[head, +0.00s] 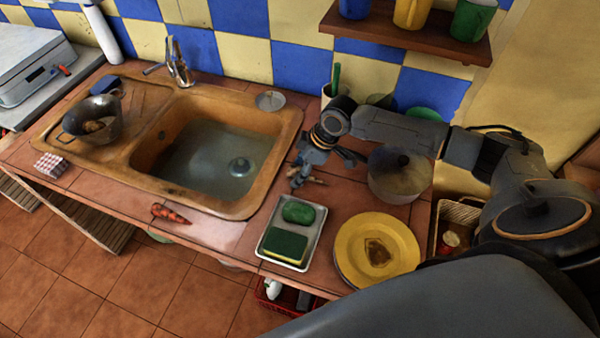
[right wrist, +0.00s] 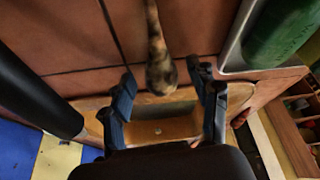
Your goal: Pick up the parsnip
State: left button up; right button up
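The parsnip (right wrist: 157,60), a long mottled tan and dark brown root, lies on the tiled counter in the right wrist view. In the head view only a small brownish part of it (head: 316,181) shows beside my right gripper. My right gripper (head: 322,164) points down over the counter, right of the sink. In the wrist view its two fingers (right wrist: 163,74) are apart, with the parsnip's thick end between them. I see no finger clearly touching it. My left gripper is not in view.
The sink (head: 285,135) is left of the gripper. A metal tray (head: 262,250) with a green sponge and a green item is in front.

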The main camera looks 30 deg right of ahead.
jog(key=c, duration=1)
jog(key=shift+r, duration=0.1)
